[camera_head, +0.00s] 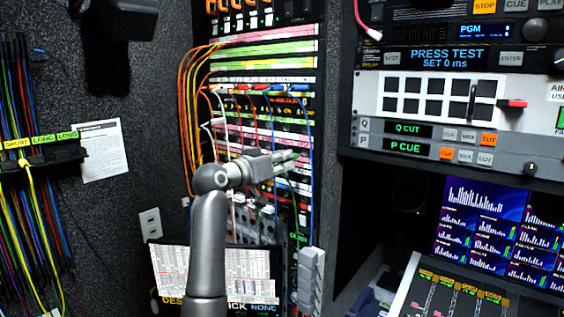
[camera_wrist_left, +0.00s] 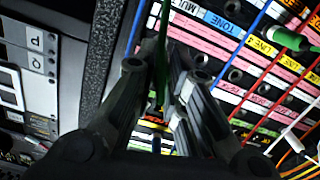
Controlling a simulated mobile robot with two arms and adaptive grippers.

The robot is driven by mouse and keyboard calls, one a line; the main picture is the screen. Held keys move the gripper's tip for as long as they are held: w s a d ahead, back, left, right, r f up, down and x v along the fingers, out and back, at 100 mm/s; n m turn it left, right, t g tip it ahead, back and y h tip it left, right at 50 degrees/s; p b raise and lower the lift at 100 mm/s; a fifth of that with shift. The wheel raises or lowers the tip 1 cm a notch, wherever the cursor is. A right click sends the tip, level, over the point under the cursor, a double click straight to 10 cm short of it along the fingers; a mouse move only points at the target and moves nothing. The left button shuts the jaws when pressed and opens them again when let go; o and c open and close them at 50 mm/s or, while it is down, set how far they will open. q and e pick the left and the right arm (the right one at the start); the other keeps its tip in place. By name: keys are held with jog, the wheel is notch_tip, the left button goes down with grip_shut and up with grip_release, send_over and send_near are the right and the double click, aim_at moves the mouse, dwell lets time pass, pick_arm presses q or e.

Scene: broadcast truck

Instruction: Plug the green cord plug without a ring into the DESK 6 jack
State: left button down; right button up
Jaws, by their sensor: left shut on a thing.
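My left gripper (camera_head: 288,160) is in front of the patch bay (camera_head: 262,60) in the head view. In the left wrist view its dark fingers (camera_wrist_left: 168,75) are closed around a thin green cord (camera_wrist_left: 162,40) that runs up between them. The plug end is hidden by the fingers, so I cannot tell whether it has a ring or touches a jack. Another green plug (camera_wrist_left: 288,39) shows at the upper right of the wrist view. I cannot read a DESK 6 label in either view. My right gripper is not in view.
Red cords (camera_wrist_left: 266,107) and a blue cord (camera_wrist_left: 248,38) cross the jack rows beside my fingers. Orange cords (camera_head: 186,110) loop left of the bay. Spare cords hang from a labelled rack (camera_head: 45,156) at far left. Equipment panels (camera_head: 440,95) stand to the right.

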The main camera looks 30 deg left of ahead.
aim_at(297, 156)
pick_arm(q)
jog(key=shift+w, duration=0.2)
jog(key=shift+w, duration=0.35)
jog(key=shift+w+d+r+p, duration=0.15)
jog(key=shift+w+p, duration=0.45)
jog(key=shift+w, duration=0.85)
jog(key=c, duration=1.4)
grip_release()
jog(key=shift+w, duration=0.1)
jog(key=s, duration=0.8)
jog(key=s+a, duration=0.1)
jog(key=s, duration=0.3)
jog(key=shift+r, duration=0.1)
